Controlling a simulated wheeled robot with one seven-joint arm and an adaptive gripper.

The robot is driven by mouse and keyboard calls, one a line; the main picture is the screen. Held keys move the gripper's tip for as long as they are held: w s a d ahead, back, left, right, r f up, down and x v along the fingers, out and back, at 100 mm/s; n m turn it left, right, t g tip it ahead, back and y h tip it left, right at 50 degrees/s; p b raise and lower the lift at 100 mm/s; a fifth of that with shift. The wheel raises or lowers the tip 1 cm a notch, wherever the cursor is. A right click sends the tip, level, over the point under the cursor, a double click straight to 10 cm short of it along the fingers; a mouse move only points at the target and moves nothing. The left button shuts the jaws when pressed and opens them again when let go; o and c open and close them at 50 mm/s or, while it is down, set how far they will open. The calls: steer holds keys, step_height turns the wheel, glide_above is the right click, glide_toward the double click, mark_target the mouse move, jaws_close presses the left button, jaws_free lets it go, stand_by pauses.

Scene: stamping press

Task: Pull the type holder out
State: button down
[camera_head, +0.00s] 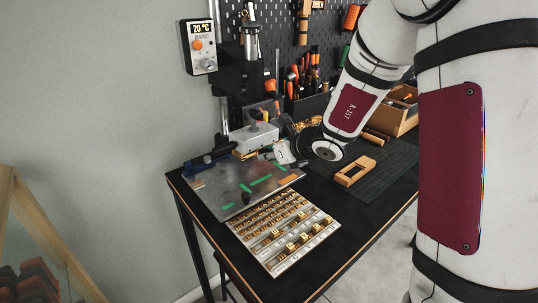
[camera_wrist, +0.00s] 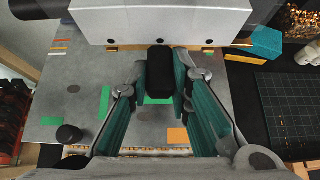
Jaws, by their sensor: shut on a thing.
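The type holder's black handle (camera_wrist: 159,72) stands out from the front of the pale press head (camera_wrist: 160,22) in the wrist view. A thin brass edge (camera_wrist: 125,47) shows along the bottom of the head, and the rest of the holder is hidden under it. My gripper (camera_wrist: 160,88) is shut on the handle, with one teal finger on each side. In the head view my gripper (camera_head: 280,153) is at the right front of the press head (camera_head: 256,136), and the handle is hidden there.
A grey base plate (camera_head: 215,190) with green and orange tape lies below the head. A type tray (camera_head: 310,247) sits in front. A wooden frame (camera_head: 355,170) lies on the cutting mat (camera_head: 385,175) to the right. A temperature controller (camera_head: 199,47) hangs on the wall.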

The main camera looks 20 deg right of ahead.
steer(key=shift+s+d, duration=0.35)
steer(key=shift+s, duration=0.55)
stand_by(0.3)
steer(key=s+d, duration=0.2)
steer(key=s, duration=0.4)
steer(key=shift+d, duration=0.3)
stand_by(0.3)
stand_by(0.4)
